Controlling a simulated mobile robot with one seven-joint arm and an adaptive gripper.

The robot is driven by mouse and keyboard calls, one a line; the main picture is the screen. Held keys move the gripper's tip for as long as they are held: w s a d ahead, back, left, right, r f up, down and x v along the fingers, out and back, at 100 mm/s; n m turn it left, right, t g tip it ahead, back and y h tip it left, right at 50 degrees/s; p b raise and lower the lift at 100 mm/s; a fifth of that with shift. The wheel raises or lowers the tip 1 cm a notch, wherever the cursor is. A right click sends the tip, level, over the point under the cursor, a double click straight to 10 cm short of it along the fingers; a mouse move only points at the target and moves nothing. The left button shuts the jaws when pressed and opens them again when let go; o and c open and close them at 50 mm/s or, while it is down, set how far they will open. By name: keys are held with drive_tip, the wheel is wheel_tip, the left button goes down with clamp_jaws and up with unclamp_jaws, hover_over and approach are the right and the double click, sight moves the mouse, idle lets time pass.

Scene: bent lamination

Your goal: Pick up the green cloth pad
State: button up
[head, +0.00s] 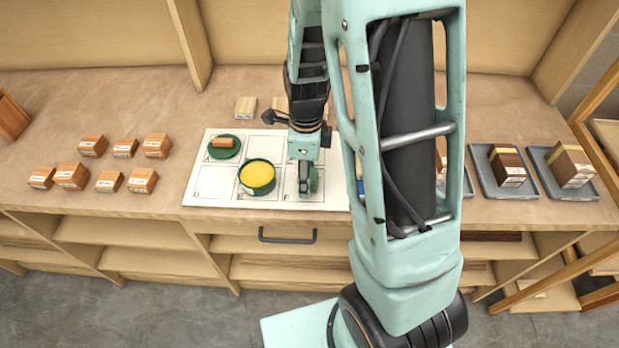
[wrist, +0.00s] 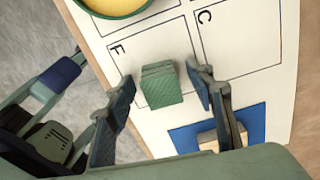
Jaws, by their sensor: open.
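The green cloth pad (wrist: 161,86) stands on the white sheet by the square marked F in the wrist view. It looks like a small folded block. My gripper (wrist: 158,92) is open, with one finger to the left of the pad and the other to its right. In the head view the pad (head: 314,180) shows only as a green sliver beside my gripper (head: 304,183), which hides the rest.
A green-rimmed round container with yellow contents (head: 256,178) stands left of my gripper. A blue pad (wrist: 182,139) with a wooden piece lies close by the right finger. Several wooden blocks (head: 109,181) stand at left; grey trays (head: 552,177) with blocks stand at right.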

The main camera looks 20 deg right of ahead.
drive_tip(key=c, duration=1.1)
drive_tip(key=shift+r, duration=0.1)
